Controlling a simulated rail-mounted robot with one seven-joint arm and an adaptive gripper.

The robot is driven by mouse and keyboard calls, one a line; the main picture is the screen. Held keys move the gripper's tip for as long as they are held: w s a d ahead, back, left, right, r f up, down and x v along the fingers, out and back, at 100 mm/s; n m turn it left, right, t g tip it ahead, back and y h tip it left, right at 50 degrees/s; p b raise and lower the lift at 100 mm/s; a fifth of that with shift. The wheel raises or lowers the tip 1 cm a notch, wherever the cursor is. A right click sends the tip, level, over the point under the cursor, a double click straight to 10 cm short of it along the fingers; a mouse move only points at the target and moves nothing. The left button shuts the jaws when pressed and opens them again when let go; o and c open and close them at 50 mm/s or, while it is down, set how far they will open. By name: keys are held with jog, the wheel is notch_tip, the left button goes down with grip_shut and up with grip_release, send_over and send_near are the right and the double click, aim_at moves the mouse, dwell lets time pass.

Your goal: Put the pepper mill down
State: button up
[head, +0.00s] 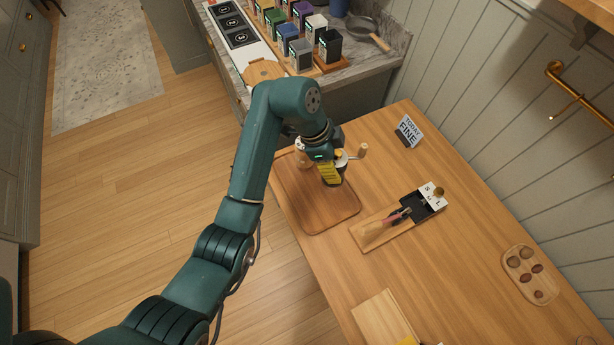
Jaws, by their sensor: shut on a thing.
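My gripper (331,176), with yellow and dark fingers, is over the right part of the brown wooden tray (310,204) on the table. It is shut on what I take to be the pepper mill (362,150). A light wooden knob shows to the right of the gripper, with a pale part beside it. A pinkish-wooden piece (302,156) shows on the left of the gripper; I cannot tell if it belongs to the same thing. The rest is hidden by the gripper and wrist. Whether it touches the tray cannot be told.
A small board with a black holder (411,212) and letter labels lies right of the tray. A sign (408,131) stands behind. An oval board with several round items (530,274) and a pale board (384,318) lie nearer. A counter with coloured boxes (300,48) stands behind.

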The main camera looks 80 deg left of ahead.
aim_at(328, 187)
jog(key=shift+s+d+f+p, duration=0.1)
jog(key=shift+s+d+p, duration=0.4)
jog(key=shift+s, duration=0.15)
notch_tip(328, 187, down, 10)
jog(key=shift+a+r+b, duration=0.1)
jog(key=shift+a+b, duration=0.05)
jog(key=shift+b, duration=0.55)
jog(key=o, duration=1.2)
jog(key=shift+f, duration=0.3)
jog(key=shift+o, duration=0.2)
jog(key=shift+r, duration=0.1)
jog(key=p+v, duration=0.1)
jog(key=v, duration=1.1)
jog(key=shift+p, duration=0.35)
jog(key=shift+r, duration=0.1)
